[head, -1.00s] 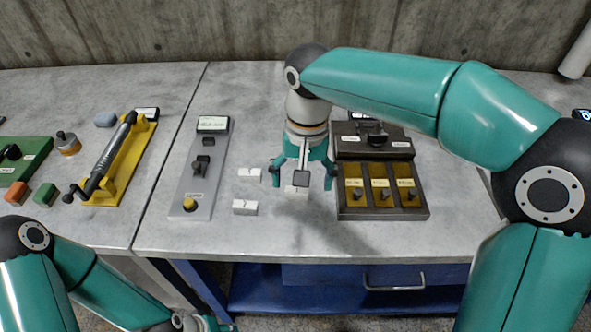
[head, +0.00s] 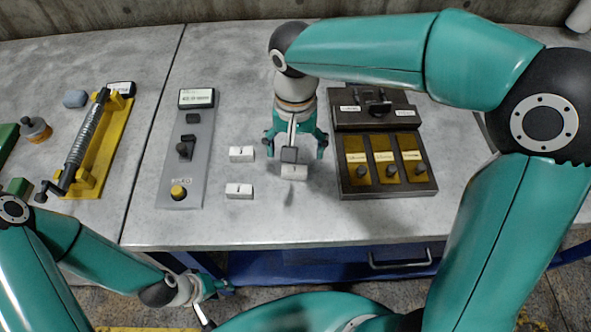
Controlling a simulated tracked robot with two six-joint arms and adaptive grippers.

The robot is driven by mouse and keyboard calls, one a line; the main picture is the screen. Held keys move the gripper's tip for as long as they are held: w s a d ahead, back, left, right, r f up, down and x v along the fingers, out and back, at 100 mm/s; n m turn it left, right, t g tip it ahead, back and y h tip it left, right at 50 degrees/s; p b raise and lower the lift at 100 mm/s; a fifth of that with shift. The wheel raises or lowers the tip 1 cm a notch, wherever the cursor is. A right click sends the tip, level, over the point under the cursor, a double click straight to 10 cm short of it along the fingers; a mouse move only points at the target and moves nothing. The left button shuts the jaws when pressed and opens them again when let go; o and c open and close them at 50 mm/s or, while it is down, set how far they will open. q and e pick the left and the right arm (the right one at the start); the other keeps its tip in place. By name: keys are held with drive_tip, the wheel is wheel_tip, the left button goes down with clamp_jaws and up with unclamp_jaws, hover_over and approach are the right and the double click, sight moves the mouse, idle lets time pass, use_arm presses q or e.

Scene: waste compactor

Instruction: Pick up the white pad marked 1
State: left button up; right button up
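Three small white pads lie on the grey bench: a back-left pad (head: 241,153), a front-left pad (head: 239,191) and a right-hand pad (head: 295,173). Each seems to carry a dark mark, but the marks are too small to read surely. My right gripper (head: 295,148) points down with its fingers spread, above and just behind the right-hand pad, partly covering it. I see nothing held in it. My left gripper (head: 212,298) is low in front of the bench, beside the lower edge, with its fingers apart and empty.
A grey switch panel (head: 190,150) with a yellow knob stands left of the pads. A dark box (head: 435,188) with three yellow compartments is close right of my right gripper. A yellow stand (head: 92,170) is farther left. Bare bench lies in front of the pads.

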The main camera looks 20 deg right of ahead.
sight(294, 169)
drive_tip(key=shift+s+a+f, duration=0.1)
drive_tip(key=shift+f, duration=1.5)
drive_tip(key=shift+s+a+f, duration=0.1)
drive_tip(key=shift+f, duration=1.5)
drive_tip(key=c, duration=1.2)
